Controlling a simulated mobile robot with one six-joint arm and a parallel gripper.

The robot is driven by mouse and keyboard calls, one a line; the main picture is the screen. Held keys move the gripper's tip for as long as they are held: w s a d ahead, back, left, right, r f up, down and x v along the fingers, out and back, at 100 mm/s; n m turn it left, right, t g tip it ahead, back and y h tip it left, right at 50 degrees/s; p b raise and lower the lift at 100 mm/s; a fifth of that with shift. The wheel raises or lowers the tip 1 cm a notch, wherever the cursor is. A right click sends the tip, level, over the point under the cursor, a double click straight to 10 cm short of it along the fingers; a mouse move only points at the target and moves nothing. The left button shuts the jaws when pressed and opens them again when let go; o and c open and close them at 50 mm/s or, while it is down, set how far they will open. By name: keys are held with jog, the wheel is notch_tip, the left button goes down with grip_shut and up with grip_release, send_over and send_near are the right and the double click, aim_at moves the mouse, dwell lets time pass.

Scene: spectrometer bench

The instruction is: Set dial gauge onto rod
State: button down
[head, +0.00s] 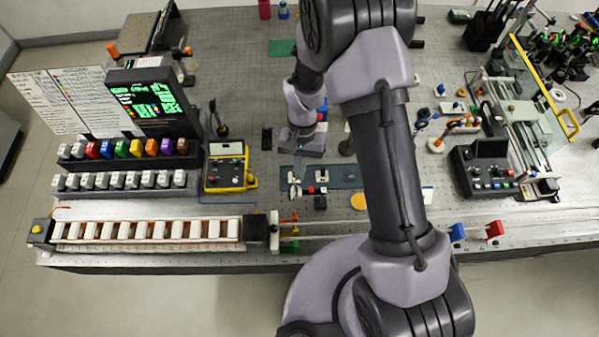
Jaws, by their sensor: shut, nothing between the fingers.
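My gripper (301,151) is over the middle of the bench, left of my upper arm, pointing down. It is shut and empty. Just below it in the picture lies a dark blue mat (346,177) with small white-and-black parts (321,176) on it. I cannot tell for sure which small part is the dial gauge or which is the rod. My own arm hides a wide strip of the bench from top to bottom.
A yellow instrument (226,172) stands left of the mat. Rows of colored and white blocks and a lit screen (147,103) are further left. A black control box (484,170) and a glass-walled apparatus (520,110) stand right. Bare bench (235,70) lies at the back left.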

jog(key=shift+s+a+f, duration=0.1)
jog(key=shift+s, duration=0.35)
jog(key=shift+s, duration=0.1)
